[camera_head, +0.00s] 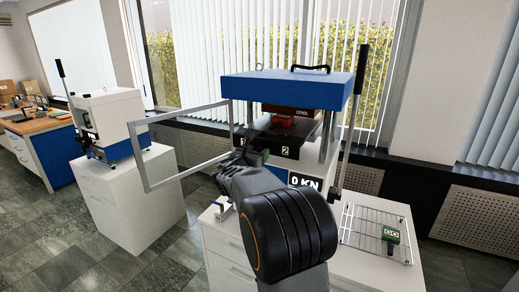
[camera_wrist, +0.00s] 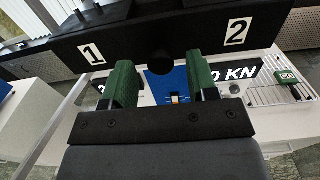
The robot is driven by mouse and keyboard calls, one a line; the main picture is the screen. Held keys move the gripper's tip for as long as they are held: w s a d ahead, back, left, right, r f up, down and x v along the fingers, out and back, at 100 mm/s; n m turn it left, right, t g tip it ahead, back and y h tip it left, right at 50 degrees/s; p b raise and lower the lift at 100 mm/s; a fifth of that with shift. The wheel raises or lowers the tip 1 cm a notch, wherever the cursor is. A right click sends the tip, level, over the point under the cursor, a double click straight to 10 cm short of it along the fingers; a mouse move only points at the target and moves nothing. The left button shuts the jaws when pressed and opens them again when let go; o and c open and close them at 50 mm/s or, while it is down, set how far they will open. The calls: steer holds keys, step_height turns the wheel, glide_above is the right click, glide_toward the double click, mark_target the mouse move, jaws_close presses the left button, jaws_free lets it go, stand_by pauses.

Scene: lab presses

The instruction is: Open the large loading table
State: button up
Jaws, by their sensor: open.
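The large press (camera_head: 290,90) has a blue top and stands on a white cabinet. Its loading table (camera_head: 298,153) is a black plate with labels 1 and 2 on its front, low in the press. In the wrist view the loading table (camera_wrist: 200,36) spans the upper part, with a round black knob (camera_wrist: 162,63) between the labels. My gripper (camera_wrist: 157,78) is open, its green fingers on either side of the knob in the picture; I cannot tell if they touch it. In the head view my gripper (camera_head: 250,158) is at the table front, partly hidden by my arm.
A grey-framed clear guard (camera_head: 140,158) stands swung open left of my arm. A wire rack (camera_head: 360,238) with a green GO block (camera_head: 390,236) lies at the right. A smaller white press (camera_head: 108,115) stands on a cabinet at the left, with floor between.

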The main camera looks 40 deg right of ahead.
steer(key=shift+x, duration=0.85)
steer(key=shift+c, duration=0.2)
jaws_close()
